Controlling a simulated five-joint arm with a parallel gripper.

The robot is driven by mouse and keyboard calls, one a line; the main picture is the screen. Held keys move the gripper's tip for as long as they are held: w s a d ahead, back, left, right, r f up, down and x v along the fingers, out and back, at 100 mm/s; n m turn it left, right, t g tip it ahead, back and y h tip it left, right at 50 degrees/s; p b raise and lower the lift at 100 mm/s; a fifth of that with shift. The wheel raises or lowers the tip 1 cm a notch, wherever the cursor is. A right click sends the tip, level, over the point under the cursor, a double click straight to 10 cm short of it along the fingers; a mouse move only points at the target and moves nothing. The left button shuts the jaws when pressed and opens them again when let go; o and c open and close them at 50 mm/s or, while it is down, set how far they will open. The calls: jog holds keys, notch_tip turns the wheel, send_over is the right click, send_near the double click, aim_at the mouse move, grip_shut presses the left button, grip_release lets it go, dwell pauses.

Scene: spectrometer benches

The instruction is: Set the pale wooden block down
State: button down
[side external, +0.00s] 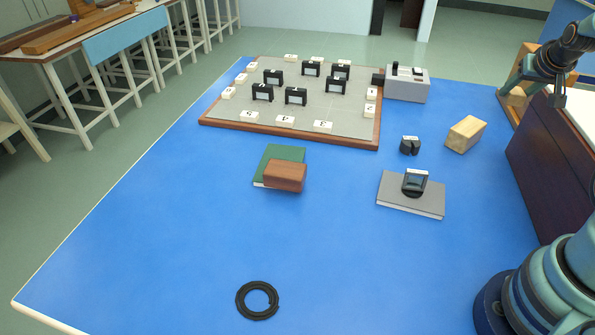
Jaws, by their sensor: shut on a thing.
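My gripper (534,88) is at the upper right, raised near the table's far right corner.
A grey book (403,202) carries a dark device (414,183). A small black piece (410,146) stands behind it. A reddish block (285,175) rests on a green book (279,155). A framed board (290,139), a grey instrument (407,85) and a black ring (243,300) also occupy the table.

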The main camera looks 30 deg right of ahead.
send_near(480, 157)
jog(key=x, duration=0.5)
jog(key=shift+w+d+f, duration=0.1)
jog(key=shift+f, duration=0.15)
jog(key=shift+c, duration=1.7)
grip_release()
